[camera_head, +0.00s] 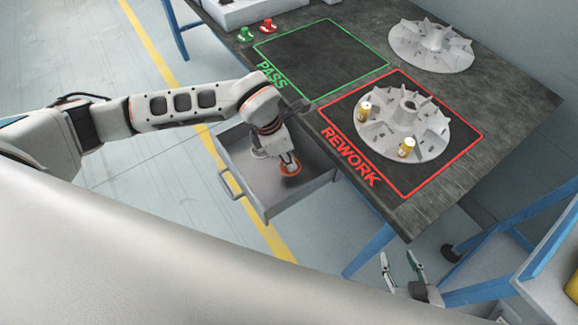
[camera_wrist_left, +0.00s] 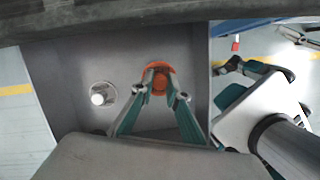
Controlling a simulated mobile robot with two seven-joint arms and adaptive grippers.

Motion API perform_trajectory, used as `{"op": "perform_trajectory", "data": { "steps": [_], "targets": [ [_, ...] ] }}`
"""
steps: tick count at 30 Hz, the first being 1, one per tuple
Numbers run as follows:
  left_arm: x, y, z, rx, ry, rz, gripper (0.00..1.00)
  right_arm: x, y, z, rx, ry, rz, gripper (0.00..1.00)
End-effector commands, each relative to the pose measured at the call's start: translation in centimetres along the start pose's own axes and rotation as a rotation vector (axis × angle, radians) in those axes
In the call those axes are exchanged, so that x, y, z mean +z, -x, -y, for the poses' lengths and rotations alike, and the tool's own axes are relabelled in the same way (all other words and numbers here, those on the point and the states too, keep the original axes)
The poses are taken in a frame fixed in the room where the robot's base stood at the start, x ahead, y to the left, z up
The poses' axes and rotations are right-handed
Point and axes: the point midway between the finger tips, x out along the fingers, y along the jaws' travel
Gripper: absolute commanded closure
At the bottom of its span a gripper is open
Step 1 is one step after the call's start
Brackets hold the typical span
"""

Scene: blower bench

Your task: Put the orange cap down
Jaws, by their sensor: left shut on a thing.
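The orange cap (camera_head: 289,170) is inside the open grey drawer (camera_head: 270,207), low near its floor. My left gripper (camera_head: 288,160) reaches down into the drawer and is shut on the cap. In the left wrist view the cap (camera_wrist_left: 158,68) sits between the green fingertips (camera_wrist_left: 159,84). I cannot tell whether the cap touches the drawer floor. My right gripper (camera_head: 402,268) is empty with its fingers apart, below the bench's front edge.
A white round part (camera_wrist_left: 103,94) lies in the drawer left of the cap. On the bench (camera_head: 490,150), a finned impeller (camera_head: 404,126) with two yellow pieces stands in the red REWORK square. The green PASS square (camera_head: 320,60) is empty. Another impeller (camera_head: 430,45) stands behind.

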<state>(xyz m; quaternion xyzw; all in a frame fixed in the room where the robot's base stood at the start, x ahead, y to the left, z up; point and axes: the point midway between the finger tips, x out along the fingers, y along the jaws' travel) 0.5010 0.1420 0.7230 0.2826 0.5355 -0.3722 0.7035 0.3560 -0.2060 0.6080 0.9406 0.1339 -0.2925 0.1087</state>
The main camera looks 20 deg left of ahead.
Motion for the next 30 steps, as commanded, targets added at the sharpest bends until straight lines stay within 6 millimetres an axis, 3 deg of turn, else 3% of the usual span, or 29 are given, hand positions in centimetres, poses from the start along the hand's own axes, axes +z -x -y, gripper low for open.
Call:
{"op": "perform_trajectory", "data": {
  "steps": [9,21,22,24,30],
  "targets": [
    [-1.1,-3.9,0.1,-0.002,0.001,-0.002,1.00,0.1,-0.2,-0.1,0.002,0.004,-0.004,0.60],
    [-1.2,-4.3,0.0,0.000,0.000,-0.001,1.00,-0.1,-0.4,-0.2,0.005,0.007,-0.008,0.60],
    [-1.2,-4.3,0.0,0.000,0.000,0.000,0.80,-0.1,-0.4,-0.2,0.005,0.007,-0.008,0.60],
    [-1.2,-4.2,0.0,0.000,0.000,0.000,0.69,-0.1,-0.4,-0.2,0.005,0.007,-0.007,0.60],
    [-1.2,-4.2,0.0,0.000,0.000,0.000,0.69,0.0,-0.4,-0.2,0.005,0.007,-0.006,0.60]
  ]
}}
